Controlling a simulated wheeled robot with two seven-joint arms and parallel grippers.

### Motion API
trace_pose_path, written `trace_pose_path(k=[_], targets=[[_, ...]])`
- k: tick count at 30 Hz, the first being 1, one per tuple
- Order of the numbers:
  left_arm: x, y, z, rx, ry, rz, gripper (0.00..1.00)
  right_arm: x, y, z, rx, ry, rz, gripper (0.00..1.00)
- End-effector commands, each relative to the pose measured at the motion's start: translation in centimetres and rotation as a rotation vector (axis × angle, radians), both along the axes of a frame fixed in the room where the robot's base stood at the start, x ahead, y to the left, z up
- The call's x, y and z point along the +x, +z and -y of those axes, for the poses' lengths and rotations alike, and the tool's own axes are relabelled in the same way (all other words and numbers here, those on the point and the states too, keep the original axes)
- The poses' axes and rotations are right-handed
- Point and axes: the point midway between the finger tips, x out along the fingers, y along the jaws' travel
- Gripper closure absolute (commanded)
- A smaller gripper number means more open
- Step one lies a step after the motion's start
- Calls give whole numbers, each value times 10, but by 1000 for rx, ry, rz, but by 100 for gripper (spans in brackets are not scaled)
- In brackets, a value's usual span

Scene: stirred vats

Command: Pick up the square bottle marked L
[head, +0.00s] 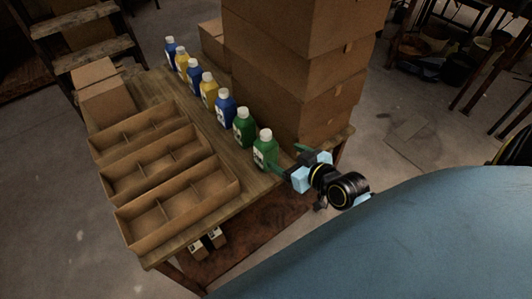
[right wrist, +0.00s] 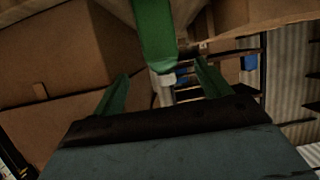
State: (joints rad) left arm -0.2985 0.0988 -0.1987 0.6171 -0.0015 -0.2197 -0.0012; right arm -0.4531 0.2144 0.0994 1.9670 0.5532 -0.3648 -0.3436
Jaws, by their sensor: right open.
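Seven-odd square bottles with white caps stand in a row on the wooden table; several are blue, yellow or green. The nearest is a green bottle (head: 265,151), with another green bottle (head: 243,128) and a blue bottle (head: 225,109) behind it. Their label letters are too small to read, so I cannot tell which is marked L. My right gripper (head: 286,158) is open beside the nearest green bottle, its green fingers pointing at it. In the right wrist view a green bottle (right wrist: 155,38) appears cap-down, ahead of and between the open fingers. My left gripper is out of view.
Three divided cardboard trays (head: 175,238) lie on the table (head: 205,222) left of the bottles. A tall stack of cardboard boxes (head: 290,75) stands close behind the row on the right. A closed box (head: 105,98) sits at the far left end.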

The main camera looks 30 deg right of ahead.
Motion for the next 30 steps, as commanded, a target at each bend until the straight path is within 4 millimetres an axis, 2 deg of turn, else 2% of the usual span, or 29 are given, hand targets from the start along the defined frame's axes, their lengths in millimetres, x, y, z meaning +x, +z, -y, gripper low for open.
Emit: trace_pose_path(k=[3,9,16,24,30], targets=[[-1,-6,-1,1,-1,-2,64,23,-10,-3,3,-2,2,24],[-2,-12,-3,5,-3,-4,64,52,-23,-6,2,-1,0,24],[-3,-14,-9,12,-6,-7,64,66,-27,-8,1,0,0,24],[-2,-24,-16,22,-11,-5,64,101,-42,-13,0,-1,-1,24],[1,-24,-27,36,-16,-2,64,108,-44,-14,1,0,-3,24]])
